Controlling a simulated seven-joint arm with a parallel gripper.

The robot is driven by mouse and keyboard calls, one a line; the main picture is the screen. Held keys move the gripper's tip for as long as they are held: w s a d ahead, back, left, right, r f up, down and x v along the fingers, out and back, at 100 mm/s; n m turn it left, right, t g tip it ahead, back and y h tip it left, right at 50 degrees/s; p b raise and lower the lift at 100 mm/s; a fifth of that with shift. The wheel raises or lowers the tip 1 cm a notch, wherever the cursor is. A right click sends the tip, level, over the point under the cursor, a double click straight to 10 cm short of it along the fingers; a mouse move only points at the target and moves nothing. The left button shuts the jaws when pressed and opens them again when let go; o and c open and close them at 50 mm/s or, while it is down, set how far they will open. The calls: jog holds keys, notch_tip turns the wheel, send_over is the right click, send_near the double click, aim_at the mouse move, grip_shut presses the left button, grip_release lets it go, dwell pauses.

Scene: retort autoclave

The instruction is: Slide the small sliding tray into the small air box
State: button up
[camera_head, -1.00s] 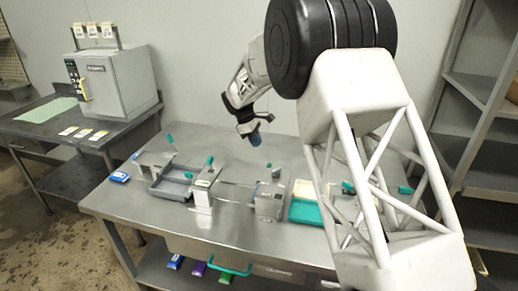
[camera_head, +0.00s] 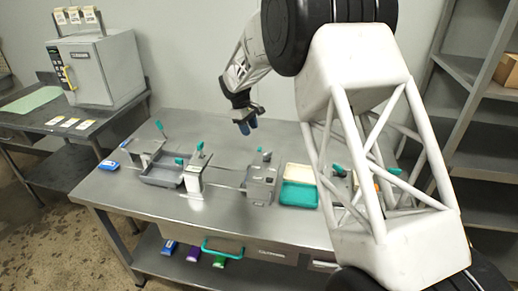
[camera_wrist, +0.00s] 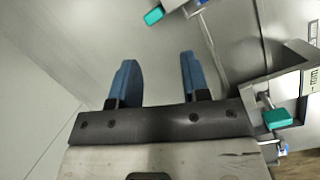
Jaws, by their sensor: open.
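A shallow grey tray (camera_head: 163,174) lies on the left half of the steel table, between metal brackets with teal handles. It may be the small sliding tray. A small grey metal box (camera_head: 261,184) with a teal handle stands near the table's middle. I cannot tell for sure whether it is the small air box. My gripper (camera_head: 247,127) hangs above the back of the table, clear of both. In the wrist view its blue fingers (camera_wrist: 157,78) are apart with nothing between them. A metal fixture with a teal handle (camera_wrist: 277,118) lies to their right.
A teal and cream tray (camera_head: 299,192) sits right of the box. A blue item (camera_head: 109,165) lies at the table's left edge. Several coloured items lie on the lower shelf. A grey autoclave (camera_head: 95,70) stands on the left bench. Shelves (camera_head: 470,130) stand at right.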

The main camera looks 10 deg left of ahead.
aim_at(260, 149)
jog(key=d+f+m+y, duration=0.1)
jog(key=m, duration=0.3)
jog(key=d+f+m+y, duration=0.1)
jog(key=m, duration=0.4)
jog(key=w+d+f+m+y, duration=0.1)
jog(key=d+m, duration=0.1)
jog(key=m, duration=0.2)
jog(key=shift+f, duration=0.2)
jog(key=shift+f, duration=3.75)
grip_shut()
